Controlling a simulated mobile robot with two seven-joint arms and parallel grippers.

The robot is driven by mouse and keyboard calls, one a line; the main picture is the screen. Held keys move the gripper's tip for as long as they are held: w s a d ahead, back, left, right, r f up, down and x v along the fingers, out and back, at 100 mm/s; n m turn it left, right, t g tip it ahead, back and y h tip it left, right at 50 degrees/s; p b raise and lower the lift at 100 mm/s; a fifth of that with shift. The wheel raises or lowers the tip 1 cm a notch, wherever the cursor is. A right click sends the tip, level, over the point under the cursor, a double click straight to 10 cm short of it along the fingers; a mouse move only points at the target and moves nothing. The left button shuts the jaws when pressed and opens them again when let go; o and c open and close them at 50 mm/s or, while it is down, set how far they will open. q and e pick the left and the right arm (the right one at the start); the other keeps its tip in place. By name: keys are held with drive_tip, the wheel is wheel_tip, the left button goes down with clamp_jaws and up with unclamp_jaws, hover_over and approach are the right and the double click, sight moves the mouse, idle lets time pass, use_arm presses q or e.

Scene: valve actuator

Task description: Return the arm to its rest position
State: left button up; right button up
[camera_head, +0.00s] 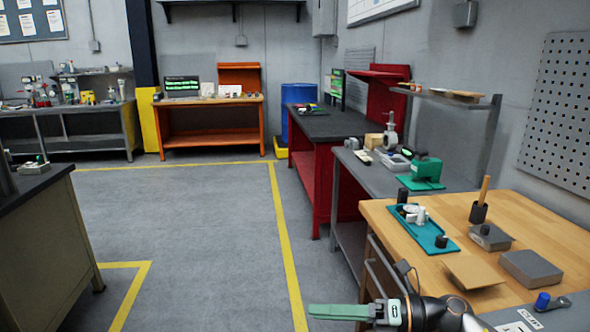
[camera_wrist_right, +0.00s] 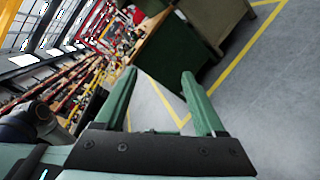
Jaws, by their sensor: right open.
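My right gripper (camera_head: 340,312) is at the bottom of the head view, with its green fingers pointing left over the floor, beside the front of the wooden-topped bench. In the right wrist view its two green fingers (camera_wrist_right: 158,98) stand apart with nothing between them. My right arm comes in from the bottom right of the head view. The left gripper does not show in either view.
A wooden-topped bench (camera_head: 552,236) at the right carries a teal tray (camera_head: 425,236), a grey block (camera_head: 530,268) and a brown board (camera_head: 470,271). A dark-topped bench (camera_head: 35,235) stands at the left. The grey floor (camera_head: 190,230) between is clear, with yellow lines.

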drive_tip(key=s+d+f+m+t+h+p, duration=0.25)
drive_tip(key=f+m+t+h, duration=0.35)
drive_tip(key=m, duration=0.9)
drive_tip(key=s+d+f+m+t+h+p, duration=0.25)
drive_tip(key=f+m+t, duration=0.4)
drive_tip(key=m, duration=0.75)
drive_tip(key=s+d+f+m+g+h, duration=0.3)
drive_tip(key=s+f+m, duration=0.2)
drive_tip(key=s, duration=0.3)
drive_tip(key=s+d+f+m+g+h, duration=0.3)
drive_tip(key=s+f+m, duration=0.2)
drive_tip(key=s+f, duration=0.3)
drive_tip(key=shift+s+f+p, duration=0.2)
drive_tip(key=shift+s+p, duration=0.15)
drive_tip(key=shift+s, duration=0.3)
